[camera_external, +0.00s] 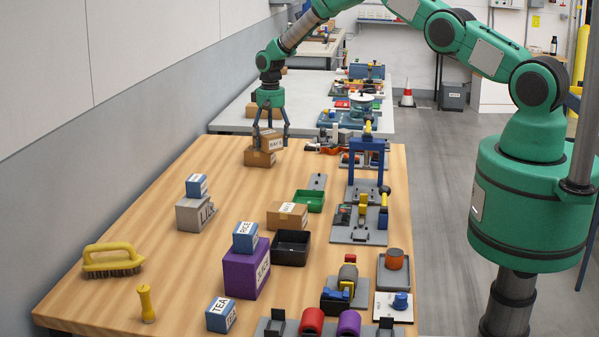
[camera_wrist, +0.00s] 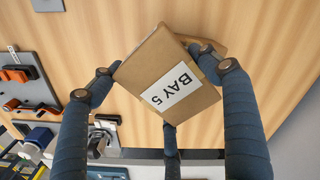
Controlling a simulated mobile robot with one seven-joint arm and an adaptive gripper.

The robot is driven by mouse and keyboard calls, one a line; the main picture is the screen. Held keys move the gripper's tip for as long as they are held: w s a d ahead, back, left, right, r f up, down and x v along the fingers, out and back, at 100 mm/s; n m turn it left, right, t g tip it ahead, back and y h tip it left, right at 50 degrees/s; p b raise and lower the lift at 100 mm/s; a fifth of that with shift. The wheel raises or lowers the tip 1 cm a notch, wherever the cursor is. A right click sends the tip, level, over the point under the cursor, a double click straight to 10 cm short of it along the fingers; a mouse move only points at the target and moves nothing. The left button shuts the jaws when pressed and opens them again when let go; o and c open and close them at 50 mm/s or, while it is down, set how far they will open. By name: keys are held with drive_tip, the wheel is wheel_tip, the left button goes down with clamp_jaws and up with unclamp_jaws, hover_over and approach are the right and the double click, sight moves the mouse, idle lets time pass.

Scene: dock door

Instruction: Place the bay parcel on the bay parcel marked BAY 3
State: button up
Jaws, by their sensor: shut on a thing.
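My gripper (camera_external: 271,133) is shut on a brown cardboard parcel labelled BAY 5 (camera_external: 269,142), near the far end of the wooden table. In the wrist view this parcel (camera_wrist: 172,78) sits between the dark blue fingers, tilted in the picture, with its label facing the camera. A second brown parcel (camera_external: 259,159) is directly below it on the table. Its label is too small to read. The two look touching or nearly so; I cannot tell which. In the wrist view only a strip of the lower parcel (camera_wrist: 205,44) shows behind the held one.
A grey box (camera_external: 192,214) with a blue box on top stands left. Another labelled carton (camera_external: 284,216), a green tray (camera_external: 310,201) and a black tray (camera_external: 291,248) are nearer. A purple box (camera_external: 243,276) is in front. Fixtures line the right edge. The wood left of the parcels is clear.

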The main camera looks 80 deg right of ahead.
sight(271, 132)
drive_tip(key=shift+f, duration=0.1)
drive_tip(key=o, duration=1.3)
drive_tip(key=shift+o, duration=0.2)
wheel_tip(271, 132, up, 12)
drive_tip(key=shift+r+b, duration=0.15)
drive_tip(key=shift+b, duration=0.3)
drive_tip(key=shift+r, duration=0.1)
